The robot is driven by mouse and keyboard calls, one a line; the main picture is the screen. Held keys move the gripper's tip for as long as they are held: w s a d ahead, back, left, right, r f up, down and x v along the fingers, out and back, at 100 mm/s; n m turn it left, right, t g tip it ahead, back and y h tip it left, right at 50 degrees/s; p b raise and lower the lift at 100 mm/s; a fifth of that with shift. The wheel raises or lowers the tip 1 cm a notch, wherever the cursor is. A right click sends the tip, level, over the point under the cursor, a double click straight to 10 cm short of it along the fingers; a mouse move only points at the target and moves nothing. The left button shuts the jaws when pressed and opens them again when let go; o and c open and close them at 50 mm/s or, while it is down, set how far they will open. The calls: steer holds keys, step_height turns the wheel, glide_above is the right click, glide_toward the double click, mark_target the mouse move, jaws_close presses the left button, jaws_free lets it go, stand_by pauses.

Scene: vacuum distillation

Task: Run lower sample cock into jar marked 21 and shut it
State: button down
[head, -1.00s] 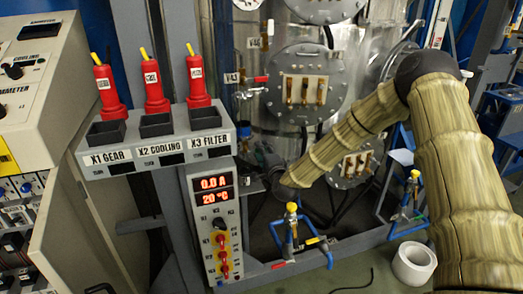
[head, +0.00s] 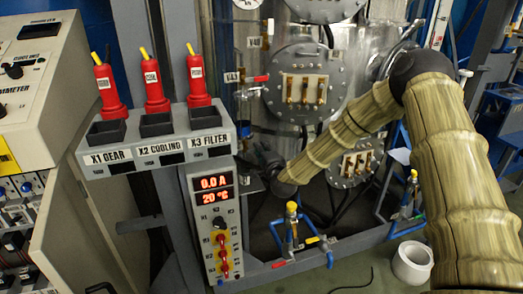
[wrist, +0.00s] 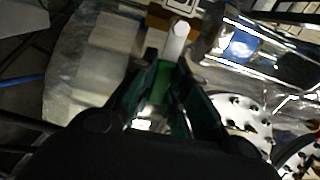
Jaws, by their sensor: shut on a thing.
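A pale, round-ended handle (wrist: 178,40) shows at the fingertips, in front of a brown block (wrist: 187,27). I cannot tell for sure that this is the lower sample cock. No jar marked 21 can be made out in either view.
A panel with red plugs (head: 153,85) and a lit display (head: 213,189) stands left of my gripper. Yellow-topped blue valves (head: 291,208) stand along the grey base frame.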

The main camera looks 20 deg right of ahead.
steer(key=shift+a+r+n, duration=0.1)
steer(key=shift+r+n, duration=0.3)
steer(key=shift+n, duration=0.55)
steer(key=shift+a+r+n, duration=0.1)
steer(key=shift+r+n, duration=0.25)
steer(key=shift+n, duration=0.55)
steer(key=shift+a+r+n, duration=0.1)
steer(key=shift+r+n, duration=0.3)
steer(key=shift+n, duration=0.55)
steer(key=c, duration=1.4)
jaws_free()
steer(key=shift+r, duration=0.1)
steer(key=shift+s, duration=0.1)
steer(key=shift+s+d, duration=0.15)
steer(key=shift+s, duration=3.8)
